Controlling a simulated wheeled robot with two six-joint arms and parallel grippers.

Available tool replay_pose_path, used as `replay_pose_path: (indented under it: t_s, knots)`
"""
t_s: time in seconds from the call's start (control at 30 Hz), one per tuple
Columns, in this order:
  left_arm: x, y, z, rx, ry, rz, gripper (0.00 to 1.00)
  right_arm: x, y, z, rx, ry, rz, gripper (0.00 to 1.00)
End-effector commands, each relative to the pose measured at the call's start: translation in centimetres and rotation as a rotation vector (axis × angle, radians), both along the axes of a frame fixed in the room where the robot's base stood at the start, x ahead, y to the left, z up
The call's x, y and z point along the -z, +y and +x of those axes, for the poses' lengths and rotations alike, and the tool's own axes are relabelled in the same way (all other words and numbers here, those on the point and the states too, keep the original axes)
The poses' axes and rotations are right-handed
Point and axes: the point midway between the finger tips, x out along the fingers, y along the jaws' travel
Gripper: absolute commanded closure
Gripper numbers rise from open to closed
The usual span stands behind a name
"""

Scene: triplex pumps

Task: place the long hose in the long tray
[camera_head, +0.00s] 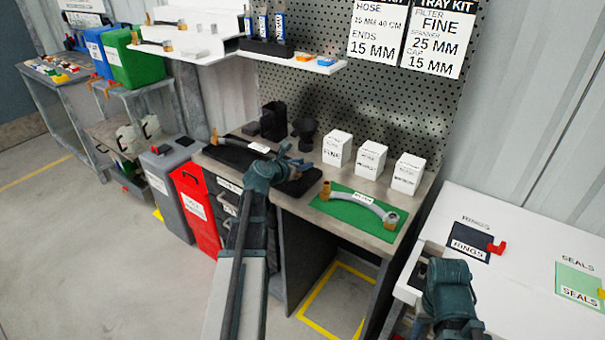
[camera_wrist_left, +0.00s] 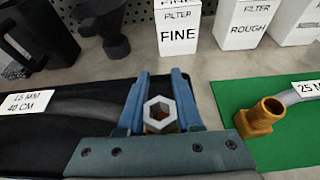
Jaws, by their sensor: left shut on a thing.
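The long hose is grey with brass ends and a white label (camera_head: 259,147); the label reads "15 MM 40 CM" in the left wrist view (camera_wrist_left: 25,102). It stretches along the black long tray (camera_head: 236,159) on the workbench. My left gripper (camera_head: 287,163) is at the hose's right end. In the left wrist view its blue fingers are shut around a hex end fitting (camera_wrist_left: 160,113). I cannot tell whether the hose rests on the tray floor or is just above it. My right gripper (camera_head: 450,285) is over the white table at lower right; its fingertips are hidden.
A green tray (camera_head: 342,211) with a curved hose (camera_head: 360,203) lies right of the black tray. Three white filter boxes (camera_head: 371,158) stand behind. A black container (camera_head: 273,121) and a dark funnel-like part (camera_head: 304,132) stand behind the black tray. A shelf (camera_head: 290,62) hangs above.

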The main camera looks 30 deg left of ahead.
Motion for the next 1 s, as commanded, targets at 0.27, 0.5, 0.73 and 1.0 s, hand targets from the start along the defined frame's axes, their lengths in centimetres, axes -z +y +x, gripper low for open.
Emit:
replay_pose_path:
  t_s: [0.27,0.5,0.73,1.0]
  knots:
    - [2.4,0.0,0.0,0.0,0.0,0.002,1.0,2.4,0.0,0.0,0.0,0.0,0.0,0.5]
    - [3.6,0.0,-0.1,0.0,0.0,0.002,1.0,3.6,0.0,0.0,0.0,0.0,0.0,0.5]
    - [3.5,0.0,-0.1,0.001,0.0,-0.001,0.61,3.5,0.0,0.0,0.0,0.0,0.0,0.5]
    - [3.5,0.0,-0.1,0.0,0.0,0.0,0.36,3.5,0.0,0.0,0.0,0.0,0.0,0.5]
